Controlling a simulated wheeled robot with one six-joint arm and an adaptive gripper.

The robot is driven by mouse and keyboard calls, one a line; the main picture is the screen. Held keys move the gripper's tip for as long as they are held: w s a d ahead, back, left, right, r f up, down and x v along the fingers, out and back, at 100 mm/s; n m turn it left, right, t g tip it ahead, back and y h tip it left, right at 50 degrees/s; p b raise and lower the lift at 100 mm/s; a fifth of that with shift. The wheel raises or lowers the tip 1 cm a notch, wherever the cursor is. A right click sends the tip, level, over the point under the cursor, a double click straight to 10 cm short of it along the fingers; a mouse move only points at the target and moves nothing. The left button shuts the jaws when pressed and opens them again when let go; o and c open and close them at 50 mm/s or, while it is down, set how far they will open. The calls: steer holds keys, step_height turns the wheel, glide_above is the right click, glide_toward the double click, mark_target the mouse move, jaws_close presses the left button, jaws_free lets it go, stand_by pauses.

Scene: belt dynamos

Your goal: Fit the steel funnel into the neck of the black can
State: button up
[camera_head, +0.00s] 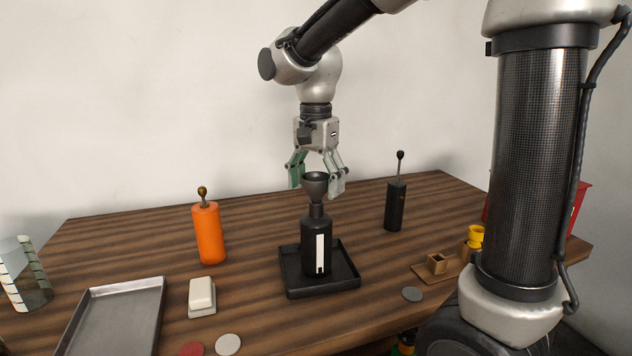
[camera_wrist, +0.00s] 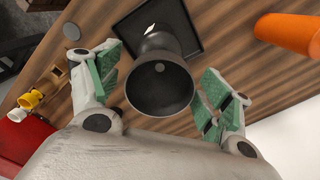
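The steel funnel (camera_head: 314,187) looks dark grey and stands upright, mouth up, on top of the black can (camera_head: 316,247), its lower end at the can's neck (camera_head: 316,210). Whether its spout is fully down in the neck is hidden. The can stands upright in a black square tray (camera_head: 343,284) and has a white strip on its side. My gripper (camera_head: 317,182) points down over the funnel with its green-padded fingers spread. In the wrist view the funnel's round mouth (camera_wrist: 160,88) lies between the fingers, with visible gaps on both sides.
An orange bottle (camera_head: 209,235) stands left of the can, and a dark bottle (camera_head: 395,207) behind it on the right. A metal tray (camera_head: 117,318), a white block (camera_head: 201,293) and a clear cylinder (camera_head: 25,275) are at left. Small wooden holders (camera_head: 436,264) and a yellow cup (camera_head: 475,235) are right.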

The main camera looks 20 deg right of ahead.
steer(key=shift+r, duration=0.1)
step_height(320, 180, up, 12)
stand_by(0.5)
stand_by(0.5)
steer(key=f+n, duration=0.2)
steer(key=n, duration=0.1)
steer(key=f+n, duration=0.1)
steer(key=n, duration=0.1)
steer(key=shift+w+a+f, duration=0.1)
steer(key=shift+w+f, duration=0.05)
steer(key=shift+w, duration=0.15)
steer(key=s+d+f+n+t, duration=0.1)
steer(key=s+d+f+n, duration=0.2)
steer(key=s+d, duration=0.4)
steer(key=s+d+f+n+t, duration=0.2)
steer(key=s+d+f, duration=0.4)
steer(key=s, duration=0.5)
steer(key=shift+s+d+f+n+t, duration=0.25)
steer(key=shift+d+n, duration=0.2)
steer(key=shift+n, duration=0.25)
steer(key=shift+s+d+r+m+t, duration=0.4)
steer(key=shift+s+d+r+t, duration=0.1)
steer(key=shift+d+r, duration=0.15)
steer(key=shift+c, duration=0.3)
